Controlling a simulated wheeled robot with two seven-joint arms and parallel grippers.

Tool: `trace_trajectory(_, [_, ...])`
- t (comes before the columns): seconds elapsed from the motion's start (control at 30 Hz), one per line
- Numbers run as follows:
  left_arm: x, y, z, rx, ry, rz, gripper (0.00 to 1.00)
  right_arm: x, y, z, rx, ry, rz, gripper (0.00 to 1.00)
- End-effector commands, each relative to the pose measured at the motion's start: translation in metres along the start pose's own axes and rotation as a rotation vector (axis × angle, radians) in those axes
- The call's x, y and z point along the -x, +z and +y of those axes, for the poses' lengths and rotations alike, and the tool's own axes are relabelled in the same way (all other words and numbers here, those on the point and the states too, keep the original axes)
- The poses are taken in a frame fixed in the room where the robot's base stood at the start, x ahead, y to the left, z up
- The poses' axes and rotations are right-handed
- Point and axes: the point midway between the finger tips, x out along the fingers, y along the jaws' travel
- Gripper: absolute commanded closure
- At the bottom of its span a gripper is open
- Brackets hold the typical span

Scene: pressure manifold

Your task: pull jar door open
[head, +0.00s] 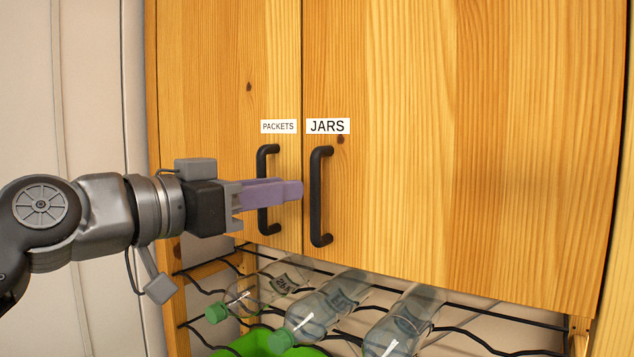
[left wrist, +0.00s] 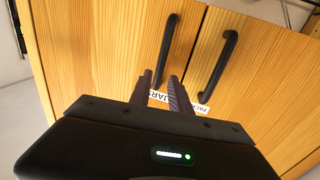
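The jar door (head: 430,130) is the wide right-hand wooden door, labelled JARS (head: 328,126). It looks shut, level with the door beside it. Its black upright bar handle (head: 320,196) is near its left edge. My left gripper (head: 300,190) comes in from the left with its purple-grey fingers pointing at this handle, their tips just left of it. In the left wrist view the fingers (left wrist: 160,75) are apart, and the jar door handle (left wrist: 167,48) shows between and beyond them. I cannot tell whether they touch it. My right gripper is not in view.
The PACKETS door (head: 215,80) is to the left, its black handle (head: 264,160) partly behind my left fingers. Below the doors, a black wire rack (head: 480,345) holds clear bottles (head: 335,297) with green caps. A green container (head: 255,343) is at the bottom.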

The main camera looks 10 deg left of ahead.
Motion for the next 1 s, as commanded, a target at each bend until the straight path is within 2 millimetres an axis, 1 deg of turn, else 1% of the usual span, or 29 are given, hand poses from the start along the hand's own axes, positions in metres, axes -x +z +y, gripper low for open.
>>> trace_trajectory(0.17, [-0.022, -0.002, 0.001, -0.001, 0.001, -0.004, 0.77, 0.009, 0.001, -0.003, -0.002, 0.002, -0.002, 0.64])
trace_trajectory(0.4, [-0.059, -0.002, 0.001, 0.0, 0.001, -0.004, 0.77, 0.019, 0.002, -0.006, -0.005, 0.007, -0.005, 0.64])
trace_trajectory(0.5, [-0.068, -0.001, 0.0, 0.001, 0.0, -0.002, 0.77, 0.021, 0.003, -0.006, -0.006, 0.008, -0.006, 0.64])
trace_trajectory(0.63, [-0.072, 0.0, 0.0, 0.0, -0.001, -0.001, 0.77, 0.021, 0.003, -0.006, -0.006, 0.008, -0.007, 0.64])
trace_trajectory(0.83, [-0.072, 0.0, 0.0, 0.0, -0.001, -0.001, 0.77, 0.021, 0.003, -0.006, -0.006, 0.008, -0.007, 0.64])
trace_trajectory(0.87, [-0.072, 0.0, 0.0, 0.0, -0.001, -0.001, 0.78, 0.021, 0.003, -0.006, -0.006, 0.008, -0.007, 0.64])
trace_trajectory(1.0, [-0.072, 0.0, 0.0, 0.0, -0.001, -0.001, 0.9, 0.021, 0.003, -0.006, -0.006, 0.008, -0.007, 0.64])
